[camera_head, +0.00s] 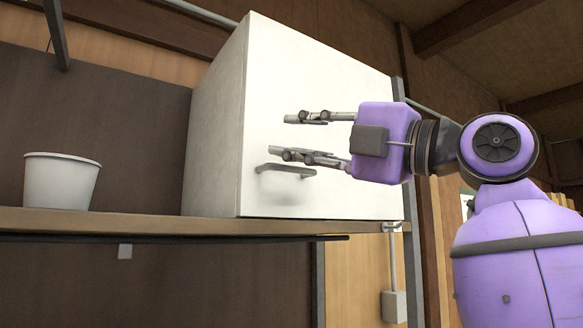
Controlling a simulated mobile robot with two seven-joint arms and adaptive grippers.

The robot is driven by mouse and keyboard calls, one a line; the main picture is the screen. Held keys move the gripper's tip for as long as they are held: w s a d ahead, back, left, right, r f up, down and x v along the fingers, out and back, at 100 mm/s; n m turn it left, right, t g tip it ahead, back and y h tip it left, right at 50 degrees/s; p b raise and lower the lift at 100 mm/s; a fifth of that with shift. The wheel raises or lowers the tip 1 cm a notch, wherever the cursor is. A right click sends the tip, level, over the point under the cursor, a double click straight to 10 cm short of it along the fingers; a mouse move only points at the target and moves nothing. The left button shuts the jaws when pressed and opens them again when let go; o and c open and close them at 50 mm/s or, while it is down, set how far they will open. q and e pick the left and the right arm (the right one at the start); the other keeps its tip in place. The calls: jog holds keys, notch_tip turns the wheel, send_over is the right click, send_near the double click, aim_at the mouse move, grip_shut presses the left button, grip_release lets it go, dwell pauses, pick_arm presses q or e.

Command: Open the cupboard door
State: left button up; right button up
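The cupboard is a white box (217,130) on a wooden shelf, and its front door (340,80) is shut. A grey bar handle (285,170) sits low on the left part of the door, with a shadow below it. My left gripper (286,137), with a purple body, is in front of the door; its arm shows on the right side of the picture. Its two fingers are spread one above the other with nothing between them. The lower finger is just above the handle in the picture; I cannot tell whether they touch. My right gripper is not in view.
A white tub (61,181) stands on the shelf (150,222) left of the cupboard, with bare shelf between them. A grey upright post (411,200) stands by the cupboard's right side. A small grey box (394,306) hangs below the shelf.

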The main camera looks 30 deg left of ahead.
aim_at(291, 167)
pick_arm(q)
jog(key=d+f+m+t+h, duration=0.2)
jog(key=d+m+t+h, duration=0.25)
jog(key=m+h, duration=0.25)
jog(key=shift+t, duration=0.55)
jog(key=x, duration=0.8)
jog(key=shift+s+a+r, duration=0.2)
jog(key=shift+s+r, duration=0.05)
grip_shut()
